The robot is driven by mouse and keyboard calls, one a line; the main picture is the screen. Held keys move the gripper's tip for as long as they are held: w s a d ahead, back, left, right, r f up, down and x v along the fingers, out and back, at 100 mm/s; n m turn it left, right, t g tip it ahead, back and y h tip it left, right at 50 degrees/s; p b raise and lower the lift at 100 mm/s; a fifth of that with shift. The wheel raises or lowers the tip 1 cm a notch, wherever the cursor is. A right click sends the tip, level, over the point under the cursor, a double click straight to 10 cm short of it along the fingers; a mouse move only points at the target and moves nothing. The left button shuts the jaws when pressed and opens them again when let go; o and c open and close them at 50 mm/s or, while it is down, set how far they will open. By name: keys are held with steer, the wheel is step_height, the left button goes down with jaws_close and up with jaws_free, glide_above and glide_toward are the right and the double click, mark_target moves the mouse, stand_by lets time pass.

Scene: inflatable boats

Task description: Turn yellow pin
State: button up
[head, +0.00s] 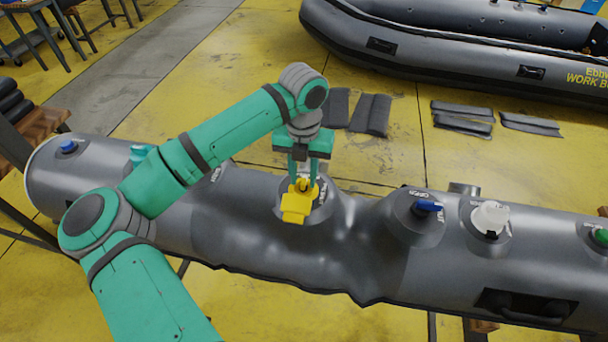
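The yellow pin (296,207) sits in a round valve mount on top of a long grey inflatable tube (240,228), near the middle of the view. My gripper (303,181) points down directly above the pin, at the end of my green arm. Its two fingers are spaced apart, with their tips at the pin's upper part. The fingertips and the pin's top overlap in this view, so I cannot tell whether the fingers touch or clamp it.
The tube also carries a blue pin (429,206), a white valve (490,217), a green pin (601,237) and another blue pin (68,146). A grey inflatable boat (460,55) and dark flat pads (372,114) lie behind on the yellow floor.

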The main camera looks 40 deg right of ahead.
jaws_close()
steer(key=shift+r+m, duration=0.1)
steer(key=shift+m, duration=0.2)
steer(key=m, duration=0.2)
steer(key=shift+m, duration=0.3)
steer(key=m, duration=0.9)
steer(key=shift+s+d, duration=0.1)
steer(key=shift+s, duration=0.15)
steer(key=m, duration=0.5)
steer(key=shift+m, duration=0.3)
jaws_free()
